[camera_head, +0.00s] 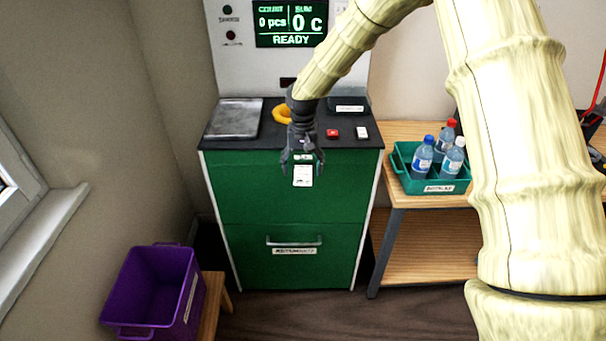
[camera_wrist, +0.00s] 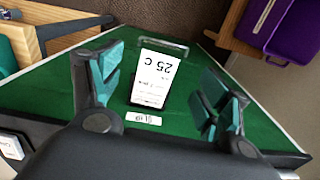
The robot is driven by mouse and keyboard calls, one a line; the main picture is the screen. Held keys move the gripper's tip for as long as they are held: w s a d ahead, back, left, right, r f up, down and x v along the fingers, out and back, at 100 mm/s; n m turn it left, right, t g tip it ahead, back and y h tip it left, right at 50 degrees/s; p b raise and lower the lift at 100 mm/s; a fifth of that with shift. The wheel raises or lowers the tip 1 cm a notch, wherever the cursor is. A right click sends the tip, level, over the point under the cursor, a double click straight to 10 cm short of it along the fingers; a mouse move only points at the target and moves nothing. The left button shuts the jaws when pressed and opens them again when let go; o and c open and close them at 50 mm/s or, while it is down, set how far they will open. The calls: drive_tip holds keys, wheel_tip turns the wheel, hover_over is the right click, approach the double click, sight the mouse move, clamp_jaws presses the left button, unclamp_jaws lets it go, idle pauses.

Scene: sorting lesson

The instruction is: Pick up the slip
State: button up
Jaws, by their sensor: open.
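The slip (camera_head: 303,177) is a small white paper on the green front of the machine (camera_head: 225,180), just below a small white label. In the wrist view the slip (camera_wrist: 153,78) shows "25 C" upside down, with its near end by the label (camera_wrist: 142,118). My gripper (camera_head: 303,170) is in front of the machine's upper front, around the slip in the picture. In the wrist view my gripper (camera_wrist: 160,88) has its teal-padded fingers wide apart, one on each side of the slip. Neither finger appears to touch it.
Red (camera_head: 332,134) and white (camera_head: 362,132) buttons sit on the machine's top. A teal crate (camera_head: 407,181) with bottles stands on the right shelf. A purple bin (camera_head: 128,285) stands at lower left.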

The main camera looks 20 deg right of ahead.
sight(303, 184)
drive_tip(key=shift+s+f+p, duration=0.1)
drive_tip(key=shift+f+p, duration=0.5)
drive_tip(key=shift+f, duration=0.1)
drive_tip(key=shift+a+f+p, duration=0.1)
drive_tip(key=shift+f+p, duration=0.45)
drive_tip(key=shift+f, duration=1.2)
drive_tip(key=shift+f, duration=0.2)
drive_tip(key=c, duration=0.7)
